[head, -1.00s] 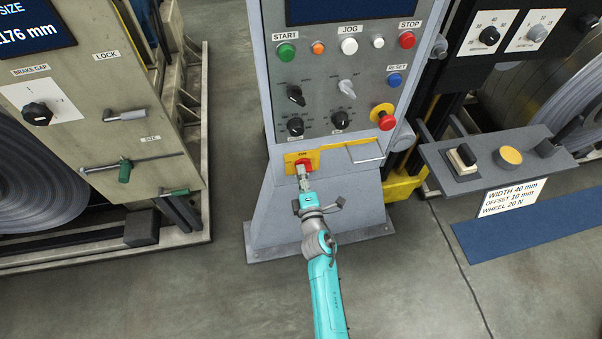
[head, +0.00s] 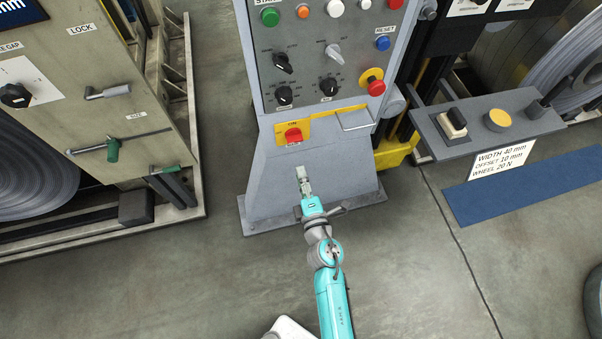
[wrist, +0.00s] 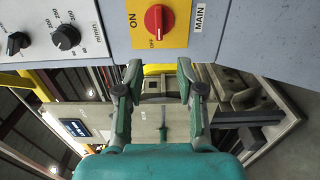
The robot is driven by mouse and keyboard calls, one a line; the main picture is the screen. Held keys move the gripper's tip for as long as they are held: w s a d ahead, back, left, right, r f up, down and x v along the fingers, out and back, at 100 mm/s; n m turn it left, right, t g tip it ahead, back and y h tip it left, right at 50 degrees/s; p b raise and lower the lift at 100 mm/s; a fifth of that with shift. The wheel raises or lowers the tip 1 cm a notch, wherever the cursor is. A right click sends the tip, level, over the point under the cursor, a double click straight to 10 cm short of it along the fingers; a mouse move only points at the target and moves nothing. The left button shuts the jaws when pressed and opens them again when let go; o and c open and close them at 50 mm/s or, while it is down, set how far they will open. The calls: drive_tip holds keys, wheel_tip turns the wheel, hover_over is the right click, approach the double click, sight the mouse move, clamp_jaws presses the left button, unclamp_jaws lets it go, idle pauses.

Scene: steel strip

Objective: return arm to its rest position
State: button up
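My gripper (head: 303,174) is in front of the lower part of the grey control cabinet (head: 300,195), below the red main switch (head: 293,135) on its yellow plate. In the wrist view my gripper (wrist: 160,80) has its two fingers apart with nothing held between them. The red main switch also shows in the wrist view (wrist: 158,20), beyond the fingertips and apart from them. My turquoise arm reaches up from the bottom of the head view.
A beige machine panel (head: 130,110) with levers and a steel coil (head: 35,165) stands at the left. A shelf with a yellow button (head: 499,119) juts out at the right, above a blue strip (head: 530,185). The floor (head: 400,270) around my arm is clear.

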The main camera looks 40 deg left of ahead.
drive_tip(key=shift+d, duration=0.1)
idle(0.3)
drive_tip(key=s+d+m+t+h, duration=0.15)
drive_tip(key=s+d+m, duration=0.25)
drive_tip(key=d, duration=0.5)
drive_tip(key=s+d+m+t+h, duration=0.1)
drive_tip(key=s+d+m+h, duration=0.25)
drive_tip(key=d, duration=0.55)
drive_tip(key=s+d+m+t+h, duration=0.1)
drive_tip(key=s+d+m, duration=0.4)
drive_tip(key=d, duration=0.3)
drive_tip(key=s+d+r+m+h, duration=0.7)
drive_tip(key=s+d+r+m, duration=0.7)
drive_tip(key=s, duration=0.4)
drive_tip(key=shift+s+d+m+h, duration=0.15)
drive_tip(key=shift+d+m+h, duration=0.25)
drive_tip(key=shift+d+m, duration=0.4)
